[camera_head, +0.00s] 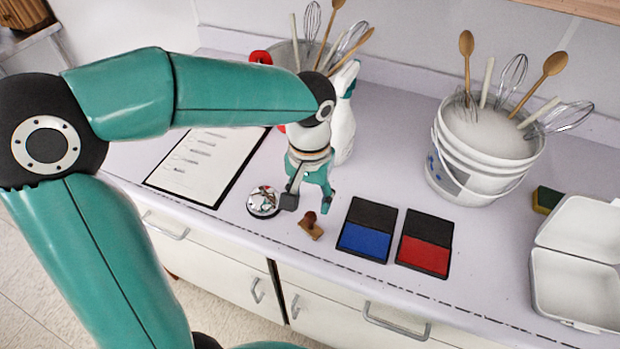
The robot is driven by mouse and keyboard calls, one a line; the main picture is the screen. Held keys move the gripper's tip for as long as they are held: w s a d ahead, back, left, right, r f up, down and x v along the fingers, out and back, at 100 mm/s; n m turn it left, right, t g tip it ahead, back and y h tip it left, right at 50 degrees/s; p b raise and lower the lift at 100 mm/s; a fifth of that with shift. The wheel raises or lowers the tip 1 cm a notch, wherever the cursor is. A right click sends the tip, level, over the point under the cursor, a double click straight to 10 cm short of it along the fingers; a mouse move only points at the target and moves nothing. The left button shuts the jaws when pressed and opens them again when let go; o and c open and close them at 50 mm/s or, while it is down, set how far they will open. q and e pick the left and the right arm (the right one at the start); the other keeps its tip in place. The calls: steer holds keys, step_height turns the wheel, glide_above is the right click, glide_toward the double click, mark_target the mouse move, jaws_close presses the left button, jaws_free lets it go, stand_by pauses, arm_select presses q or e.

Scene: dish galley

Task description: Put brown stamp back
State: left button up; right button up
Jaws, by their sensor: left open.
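The brown stamp (311,226), with a dark round knob on a flat brown base, stands on the light counter near its front edge. My left gripper (309,202) is open and points down just above and behind the stamp. Nothing shows between its fingers, and the stamp appears apart from them. A blue ink pad (364,241) and a red ink pad (426,257), each with a dark lid part, lie to the right of the stamp. My right gripper is not in view.
A clipboard with paper (205,160) lies farther left. A white spray bottle (342,125) stands behind my wrist. A white bucket of utensils (485,150) and an open white box (575,285) are at the right.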

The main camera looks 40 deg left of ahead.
mark_target(310, 215)
arm_select(q)
step_height(310, 215, up, 6)
steer(key=shift+f, duration=0.25)
stand_by(0.5)
